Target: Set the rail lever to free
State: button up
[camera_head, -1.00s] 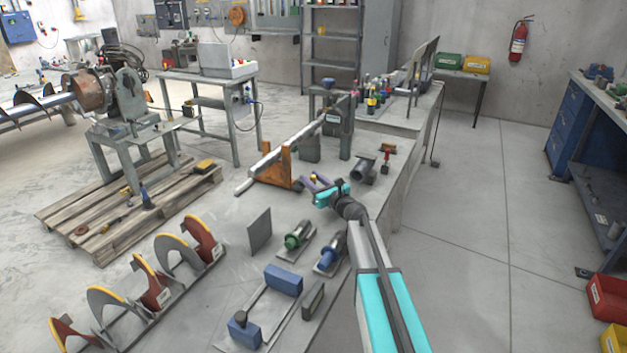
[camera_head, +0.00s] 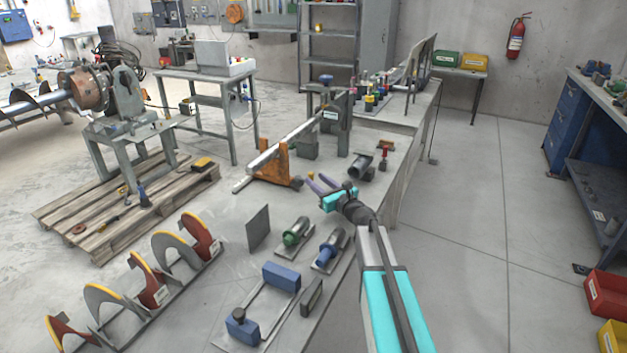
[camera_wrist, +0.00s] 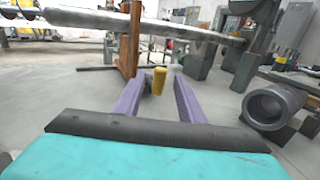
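My gripper (camera_head: 319,183) reaches over the grey bench, with its two purple fingers apart and pointing toward the orange rail carriage (camera_head: 270,165). In the wrist view, a yellow knob (camera_wrist: 159,80), which looks like the rail lever's grip, shows between the fingers near their tips. The fingers do not appear closed on it; I cannot tell whether either touches it. The lever's lower part and its marking cannot be made out.
A grey hollow cylinder (camera_wrist: 272,105) lies to the right of my gripper. A green-capped fixture (camera_head: 295,232) and a blue one (camera_head: 328,250) sit on the near bench. A dark upright plate (camera_head: 258,228) stands to their left.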

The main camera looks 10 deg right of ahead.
jog(key=shift+v, duration=1.4)
